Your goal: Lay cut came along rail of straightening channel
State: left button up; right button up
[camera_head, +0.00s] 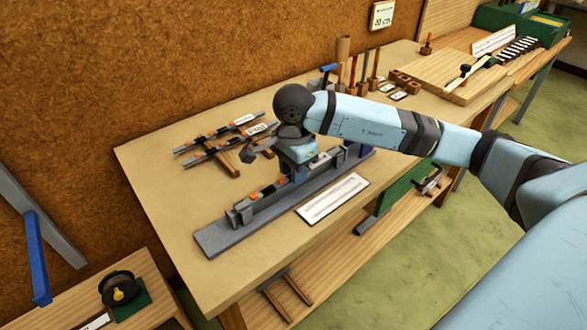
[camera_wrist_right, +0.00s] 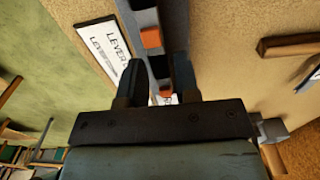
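The straightening channel (camera_head: 222,236) is a long grey bar lying diagonally near the table's front edge. A dark strip with orange bands, seemingly the cut came (camera_head: 267,189), lies lengthwise over it, between small grey upright blocks. My right gripper (camera_head: 297,174) points down over the middle of the channel. In the right wrist view its two fingers (camera_wrist_right: 158,84) stand on either side of a dark strip with orange bands (camera_wrist_right: 151,38). I cannot tell whether they press on it. The arm hides part of the channel. My left gripper is not in view.
Further orange-banded strips (camera_head: 222,133) rest on wooden supports behind the channel. A white card (camera_head: 332,198) lies in front of it. Upright tools (camera_head: 365,68) and wooden blocks stand at the back. A spool (camera_head: 118,288) sits on a lower bench. The table's left end is clear.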

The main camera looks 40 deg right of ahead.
jog(key=shift+o, duration=1)
notch_tip(320, 180, up, 14)
jog(key=p, duration=0.1)
jog(key=shift+f, duration=0.1)
